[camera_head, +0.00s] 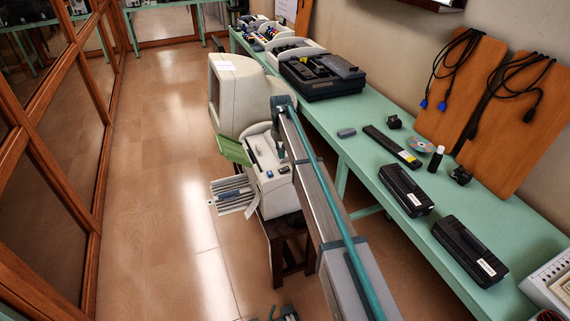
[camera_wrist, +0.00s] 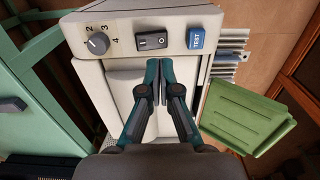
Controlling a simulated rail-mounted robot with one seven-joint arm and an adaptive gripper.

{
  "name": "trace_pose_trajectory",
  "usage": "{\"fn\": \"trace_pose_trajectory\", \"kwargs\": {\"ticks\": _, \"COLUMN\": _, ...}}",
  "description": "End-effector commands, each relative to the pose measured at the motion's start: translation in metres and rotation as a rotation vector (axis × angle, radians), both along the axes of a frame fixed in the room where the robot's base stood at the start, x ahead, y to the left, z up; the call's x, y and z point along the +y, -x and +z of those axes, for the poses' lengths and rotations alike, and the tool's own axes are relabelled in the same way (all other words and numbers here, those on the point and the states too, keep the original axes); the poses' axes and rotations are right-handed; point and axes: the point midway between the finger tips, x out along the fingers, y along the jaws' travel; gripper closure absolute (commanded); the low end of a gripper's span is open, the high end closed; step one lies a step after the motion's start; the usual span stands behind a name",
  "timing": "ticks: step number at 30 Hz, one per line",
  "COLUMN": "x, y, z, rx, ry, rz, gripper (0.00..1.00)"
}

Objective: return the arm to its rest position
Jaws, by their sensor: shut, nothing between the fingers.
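My gripper (camera_wrist: 159,64) is in the middle of the wrist view, its two teal-and-dark fingers shut together with nothing between them. Its tips point at the front of a cream machine (camera_wrist: 100,72), just below the control panel; I cannot tell whether they touch it. The panel carries a grey numbered dial (camera_wrist: 97,43), a black rocker switch (camera_wrist: 152,41) and a blue TEST button (camera_wrist: 195,39). In the head view my arm (camera_head: 318,190) stretches forward to the same machine (camera_head: 277,193). The fingers are not clear in that view.
The machine stands on a dark stool (camera_head: 290,251), with an open green flap (camera_head: 234,150) and a finned tray (camera_head: 234,195) on its left. A monitor (camera_head: 234,95) stands behind it. A long green bench (camera_head: 364,185) with black cartridges runs on the right. Floor at left is clear.

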Motion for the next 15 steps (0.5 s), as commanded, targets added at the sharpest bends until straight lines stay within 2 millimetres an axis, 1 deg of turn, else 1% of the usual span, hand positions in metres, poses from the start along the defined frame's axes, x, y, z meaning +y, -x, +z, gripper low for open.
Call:
{"fn": "trace_pose_trajectory", "kwargs": {"ticks": 4, "x": 0.000, "y": 0.000, "z": 0.000, "rx": 0.000, "ry": 0.000, "rz": -0.001, "gripper": 1.00}}
{"fn": "trace_pose_trajectory", "kwargs": {"ticks": 6, "x": 0.001, "y": -0.003, "z": 0.000, "rx": -0.021, "ry": -0.006, "rz": -0.022, "gripper": 1.00}}
{"fn": "trace_pose_trajectory", "kwargs": {"ticks": 8, "x": -0.002, "y": 0.006, "z": 0.000, "rx": -0.045, "ry": -0.015, "rz": -0.037, "gripper": 1.00}}
{"fn": "trace_pose_trajectory", "kwargs": {"ticks": 9, "x": -0.006, "y": 0.019, "z": -0.006, "rx": -0.056, "ry": -0.018, "rz": -0.047, "gripper": 1.00}}
{"fn": "trace_pose_trajectory", "kwargs": {"ticks": 11, "x": -0.014, "y": 0.040, "z": -0.028, "rx": -0.055, "ry": -0.019, "rz": -0.063, "gripper": 1.00}}
{"fn": "trace_pose_trajectory", "kwargs": {"ticks": 12, "x": -0.021, "y": 0.054, "z": -0.045, "rx": -0.050, "ry": -0.017, "rz": -0.074, "gripper": 1.00}}
{"fn": "trace_pose_trajectory", "kwargs": {"ticks": 14, "x": -0.035, "y": 0.077, "z": -0.072, "rx": -0.039, "ry": -0.013, "rz": -0.093, "gripper": 1.00}}
{"fn": "trace_pose_trajectory", "kwargs": {"ticks": 15, "x": -0.045, "y": 0.094, "z": -0.092, "rx": -0.028, "ry": -0.010, "rz": -0.107, "gripper": 1.00}}
